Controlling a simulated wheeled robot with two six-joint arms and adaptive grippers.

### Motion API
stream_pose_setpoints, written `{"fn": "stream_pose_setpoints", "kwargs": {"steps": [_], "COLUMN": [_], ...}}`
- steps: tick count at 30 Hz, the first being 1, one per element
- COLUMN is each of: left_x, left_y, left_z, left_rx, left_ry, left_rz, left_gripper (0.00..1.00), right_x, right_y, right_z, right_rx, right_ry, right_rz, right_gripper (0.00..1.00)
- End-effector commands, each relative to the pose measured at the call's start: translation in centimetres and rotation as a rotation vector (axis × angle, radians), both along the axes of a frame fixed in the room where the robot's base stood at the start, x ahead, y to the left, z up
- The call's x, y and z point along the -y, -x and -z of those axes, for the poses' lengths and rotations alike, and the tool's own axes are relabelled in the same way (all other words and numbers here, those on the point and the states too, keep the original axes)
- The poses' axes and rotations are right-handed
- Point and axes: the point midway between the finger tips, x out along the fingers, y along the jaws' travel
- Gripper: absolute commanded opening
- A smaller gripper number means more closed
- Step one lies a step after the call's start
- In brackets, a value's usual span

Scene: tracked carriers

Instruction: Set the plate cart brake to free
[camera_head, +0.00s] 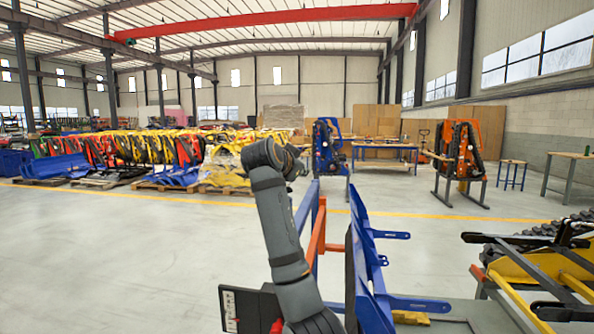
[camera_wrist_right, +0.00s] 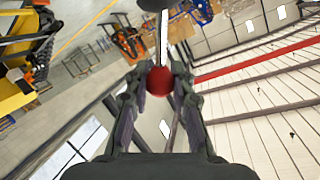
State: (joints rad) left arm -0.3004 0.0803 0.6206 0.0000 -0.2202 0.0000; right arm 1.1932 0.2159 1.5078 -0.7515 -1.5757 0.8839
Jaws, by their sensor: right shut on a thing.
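In the right wrist view a round red knob (camera_wrist_right: 158,82) sits on a thin pale rod (camera_wrist_right: 164,42) that runs to a dark round part at the top edge. My right gripper (camera_wrist_right: 156,74) is shut on the red knob, one finger on each side. In the head view a dark panel (camera_head: 252,307) with a white label (camera_head: 230,309) shows at the bottom, beside my grey arm. A small red part is at its lower right. The brake's setting cannot be read. My left gripper is in neither view.
A blue upright frame (camera_head: 361,250) with brackets stands just right of my arm, with an orange bar (camera_head: 317,238) behind it. Yellow and black machinery (camera_head: 550,265) is at the right. Pallets of coloured parts stand back left. The grey floor at left is clear.

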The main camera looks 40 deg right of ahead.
Motion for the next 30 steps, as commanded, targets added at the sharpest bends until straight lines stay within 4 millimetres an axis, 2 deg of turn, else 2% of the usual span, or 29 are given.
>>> {"fn": "stream_pose_setpoints", "kwargs": {"steps": [11,12,17,26,30], "left_x": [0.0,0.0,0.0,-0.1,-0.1], "left_y": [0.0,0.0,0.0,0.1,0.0], "left_z": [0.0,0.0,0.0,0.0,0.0], "left_rx": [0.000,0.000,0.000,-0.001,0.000], "left_ry": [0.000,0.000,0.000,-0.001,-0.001], "left_rz": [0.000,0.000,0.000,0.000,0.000], "left_gripper": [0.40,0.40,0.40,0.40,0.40], "right_x": [0.0,0.0,0.0,-0.2,-1.7], "right_y": [0.0,0.0,0.0,0.1,0.9], "right_z": [0.1,0.1,0.1,0.0,-0.5], "right_rx": [0.001,0.000,0.000,0.002,0.004], "right_ry": [-0.002,-0.002,-0.001,-0.002,-0.002], "right_rz": [0.001,0.001,0.000,-0.001,-0.004], "right_gripper": [0.00,0.27,0.47,0.47,0.47]}}
